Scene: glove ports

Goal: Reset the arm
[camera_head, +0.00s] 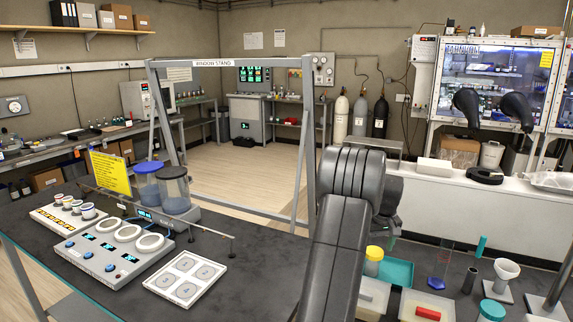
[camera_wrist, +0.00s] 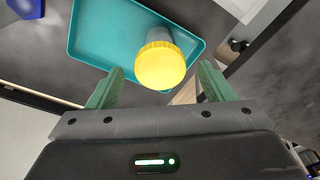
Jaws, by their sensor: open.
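My gripper (camera_wrist: 160,88) shows in the wrist view with its two green fingers apart and nothing held between them. Beyond the fingertips is a jar with a yellow lid (camera_wrist: 160,66), standing on or over a teal tray (camera_wrist: 88,40). I cannot tell how far the fingertips are from the jar. In the head view my grey arm rises from the bottom centre and hides my gripper. The yellow-lidded jar (camera_head: 374,254) and the teal tray (camera_head: 398,272) show there just right of my arm.
On the dark bench, a panel with round wells (camera_head: 110,255) and a numbered white plate (camera_head: 185,278) lie left of my arm. A grey frame (camera_head: 300,150) stands behind. Right of my arm are a white funnel (camera_head: 506,268), a cylinder (camera_head: 440,265) and a red-topped box (camera_head: 427,305).

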